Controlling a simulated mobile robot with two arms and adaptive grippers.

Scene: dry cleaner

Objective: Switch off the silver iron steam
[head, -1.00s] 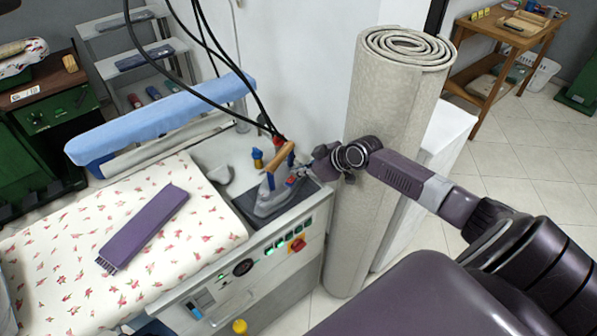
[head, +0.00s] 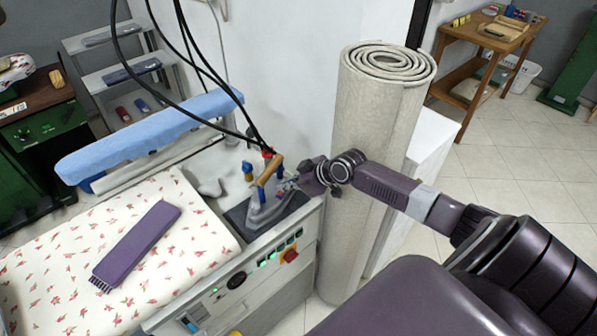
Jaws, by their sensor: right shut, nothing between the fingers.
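The silver iron (head: 263,208) rests on a dark pad (head: 235,217) at the right end of the ironing station. It has a wooden handle (head: 269,172), and black cables run up behind it. My right gripper (head: 287,184) reaches in from the right, shut and empty, with its fingertips right beside the iron's handle. I cannot tell whether they touch it. The steam switch on the iron is too small or hidden to make out. My left gripper is not in view.
A rolled carpet (head: 365,130) stands upright close behind my right arm. A purple brush (head: 137,242) lies on the floral ironing cover (head: 60,235). A blue sleeve board (head: 150,135) is at the back.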

